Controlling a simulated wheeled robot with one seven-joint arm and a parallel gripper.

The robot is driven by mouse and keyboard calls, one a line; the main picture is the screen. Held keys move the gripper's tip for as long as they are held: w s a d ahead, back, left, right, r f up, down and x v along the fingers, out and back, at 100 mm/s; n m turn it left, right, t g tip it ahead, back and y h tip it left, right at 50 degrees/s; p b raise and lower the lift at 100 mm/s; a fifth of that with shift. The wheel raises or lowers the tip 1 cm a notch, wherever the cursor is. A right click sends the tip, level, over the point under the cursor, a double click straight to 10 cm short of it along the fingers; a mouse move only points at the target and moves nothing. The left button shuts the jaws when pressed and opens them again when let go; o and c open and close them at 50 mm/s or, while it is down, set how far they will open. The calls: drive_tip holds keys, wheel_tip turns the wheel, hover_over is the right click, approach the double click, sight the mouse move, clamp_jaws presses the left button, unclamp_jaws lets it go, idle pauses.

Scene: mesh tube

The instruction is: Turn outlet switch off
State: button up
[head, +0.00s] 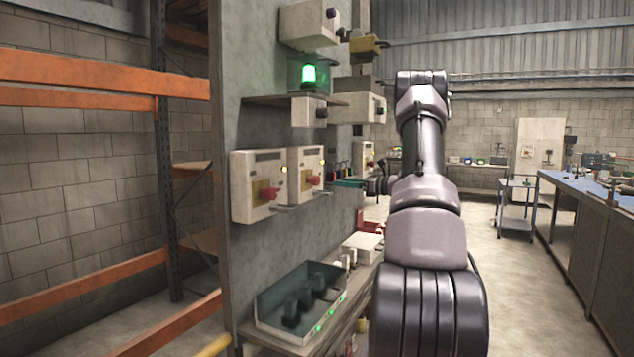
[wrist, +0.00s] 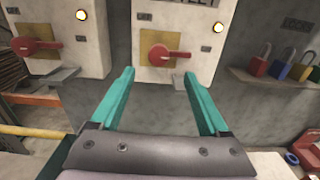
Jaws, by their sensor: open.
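The right switch box (wrist: 200,62) has a partly cut-off label ending in "LET", and its red handle (wrist: 167,55) lies level, pointing right. A small "OFF" mark shows at its upper left, and its lamp (wrist: 218,26) glows. In the head view this box (head: 297,161) and its red handle (head: 312,180) show too. The left switch box (wrist: 62,38) has a similar level red handle (wrist: 36,47) and a lit lamp. My gripper (wrist: 158,76) is open and empty, its teal fingers below the right handle and apart from it. In the head view my gripper (head: 347,184) is right of the boxes.
Padlocks (wrist: 282,66) sit on a shelf right of the right box. A tray (head: 300,300) with dark fittings and green lights is below. More boxes and a green lamp (head: 309,75) are above. Orange racking (head: 100,82) stands left; the floor at right is open.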

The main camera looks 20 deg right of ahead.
sight(319, 180)
drive_tip(key=x, duration=0.9)
drive_tip(key=shift+w+a, duration=0.1)
drive_tip(key=shift+a, duration=0.05)
drive_tip(key=shift+c, duration=0.3)
clamp_jaws()
